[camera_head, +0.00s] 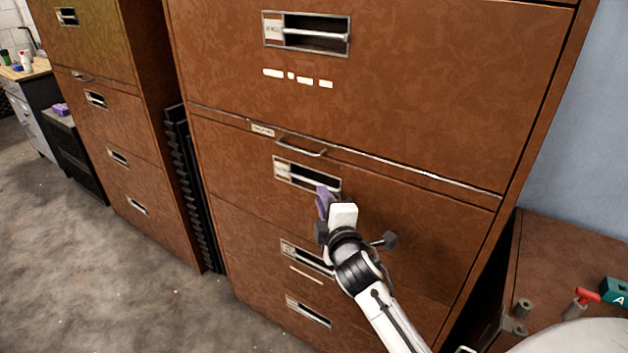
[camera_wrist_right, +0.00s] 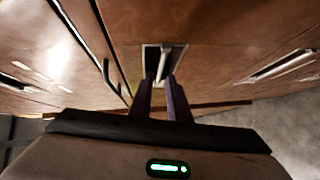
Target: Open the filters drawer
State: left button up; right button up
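The brown filing cabinet (camera_head: 400,90) fills the middle of the head view, with several drawers. Its drawer labels are too small to read, so I cannot tell which is the filters drawer. My right gripper (camera_head: 325,198), with purple fingers, is at the right end of a middle drawer's recessed handle (camera_head: 305,176). In the right wrist view, the handle bar (camera_wrist_right: 163,62) runs toward the gap between the two fingertips (camera_wrist_right: 160,84). The fingers are a little apart, and I see no firm grip on the bar. That drawer looks closed. My left gripper is not in view.
A second brown cabinet (camera_head: 110,130) stands to the left, past a dark narrow gap. A low brown unit (camera_head: 560,265) at the right bears a red-handled item (camera_head: 584,297) and a green box (camera_head: 613,290). Grey floor (camera_head: 90,265) is clear at the lower left.

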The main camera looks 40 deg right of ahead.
aim_at(314, 183)
jog(key=x, duration=0.9)
jog(key=shift+w+f, duration=0.1)
grip_shut()
dwell(1.2)
